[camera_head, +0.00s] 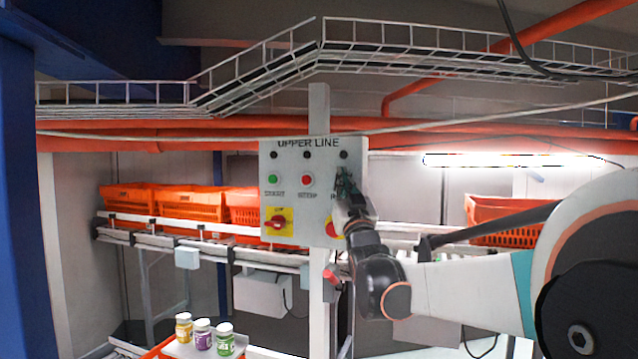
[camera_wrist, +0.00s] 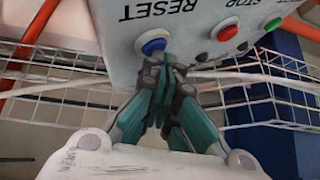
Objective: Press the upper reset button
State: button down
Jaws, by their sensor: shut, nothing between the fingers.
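The light grey "UPPER LINE" control panel (camera_head: 306,225) stands on a post in front of me. In the wrist view, which shows it upside down, the blue button (camera_wrist: 153,41) is labelled RESET. My gripper (camera_head: 345,184) is at the panel's right side and hides this button in the head view. In the wrist view my gripper (camera_wrist: 168,66) is shut and empty, with its fingertips right by the blue button, overlapping its edge. I cannot tell whether they touch it.
Left of my gripper are a red button (camera_head: 307,180) and a green button (camera_head: 272,179). Below is a red rotary switch (camera_head: 278,222) on yellow; another is partly behind my gripper. Orange totes (camera_head: 185,203) stand on the conveyor behind. Several bottles (camera_head: 203,334) stand lower left.

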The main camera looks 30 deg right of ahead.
dwell(0.5)
jog(key=shift+s+a, duration=0.55)
jog(key=s+a, duration=0.3)
jog(key=shift+s+a, duration=0.3)
jog(key=shift+a, duration=0.05)
dwell(0.4)
dwell(0.3)
